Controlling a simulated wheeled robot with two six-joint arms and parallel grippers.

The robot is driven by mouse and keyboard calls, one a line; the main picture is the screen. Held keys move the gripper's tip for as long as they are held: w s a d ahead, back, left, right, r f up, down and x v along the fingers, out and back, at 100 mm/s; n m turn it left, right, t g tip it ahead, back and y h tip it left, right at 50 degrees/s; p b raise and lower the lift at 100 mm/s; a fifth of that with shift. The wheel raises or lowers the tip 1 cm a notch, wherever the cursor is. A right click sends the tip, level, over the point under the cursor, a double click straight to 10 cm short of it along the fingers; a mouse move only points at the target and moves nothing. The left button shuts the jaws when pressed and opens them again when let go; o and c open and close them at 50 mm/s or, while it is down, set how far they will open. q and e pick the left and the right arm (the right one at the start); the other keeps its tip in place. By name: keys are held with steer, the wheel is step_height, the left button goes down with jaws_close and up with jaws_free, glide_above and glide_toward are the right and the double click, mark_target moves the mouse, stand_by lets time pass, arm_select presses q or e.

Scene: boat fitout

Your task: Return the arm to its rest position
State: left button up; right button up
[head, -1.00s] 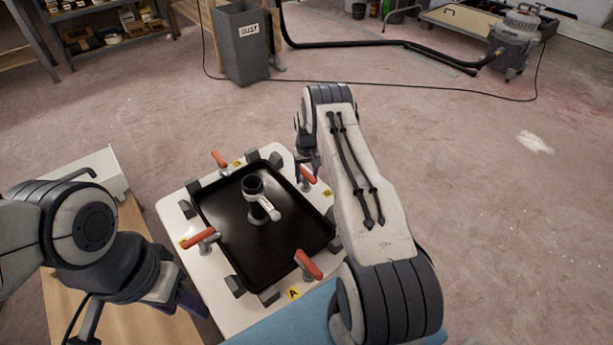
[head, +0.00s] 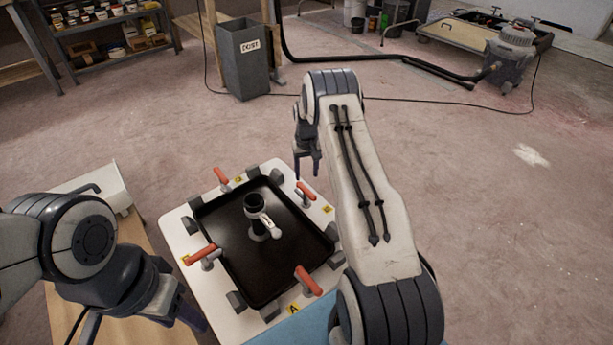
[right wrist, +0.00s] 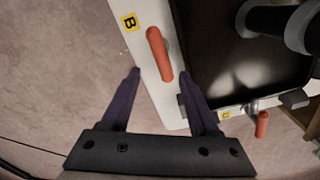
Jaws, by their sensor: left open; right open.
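My right arm (head: 372,205) reaches forward from the lower right in the head view. Its gripper (head: 307,182) hangs near the far right edge of the white fixture board and is partly hidden by the arm. In the right wrist view the right gripper (right wrist: 162,80) is open and empty, with an orange clamp handle (right wrist: 159,54) beyond the gap between its fingers. My left gripper (head: 190,330) is at the lower left, left of the board, its fingertips partly visible.
The white board (head: 180,225) carries a black tray (head: 225,245) with a black upright fitting (head: 256,212) and several orange-handled clamps (head: 308,281). A wooden bench (head: 150,250) lies left. A grey dust bin (head: 243,70) stands behind. The floor at right is clear.

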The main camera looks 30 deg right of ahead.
steer(key=shift+a, duration=0.1)
stand_by(0.4)
steer(key=a+r+n, duration=0.2)
steer(key=a+r, duration=0.8)
steer(key=a, duration=0.3)
steer(key=s+a+r+n, duration=0.3)
steer(key=s+a+r, duration=0.7)
steer(key=a, duration=0.4)
steer(key=s+a+r+n, duration=0.2)
steer(key=s, duration=0.7)
steer(key=s+a+r+n+y+p, duration=0.1)
steer(key=s+a+r+n, duration=0.1)
steer(key=s, duration=0.8)
steer(key=s+a+r+n, duration=0.2)
steer(key=s, duration=0.7)
step_height(320, 180, up, 29)
steer(key=p, duration=2.9)
steer(key=shift+w+m, duration=0.3)
steer(key=shift+w, duration=0.05)
steer(key=shift+r, duration=0.1)
